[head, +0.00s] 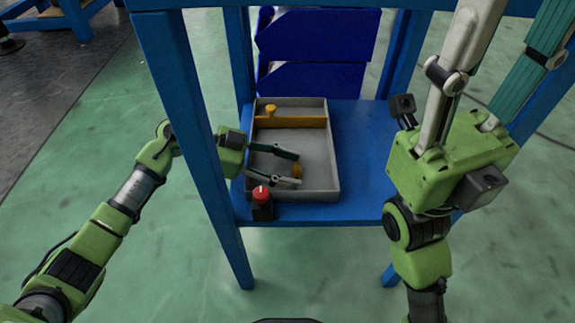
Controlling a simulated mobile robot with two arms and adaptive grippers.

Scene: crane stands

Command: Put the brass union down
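The brass union (297,170) is a small brass-coloured piece in the large compartment of the grey tray (333,165). My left gripper (296,170) reaches into the tray from the left. Its teal finger and pale finger stand apart on either side of the union, with visible gaps, so it is open. The union seems to rest on the tray floor. My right gripper (508,50) is raised close to the camera at the right. Its pale and teal fingers point up and are spread apart; their tips run out of view.
A yellow divider (300,122) crosses the tray, with another brass-coloured piece (270,110) beside it. A black box with a red button (262,200) stands at the tray's near left corner. Blue posts frame the blue shelf (358,150), which is clear right of the tray. Blue bins (315,80) stand behind.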

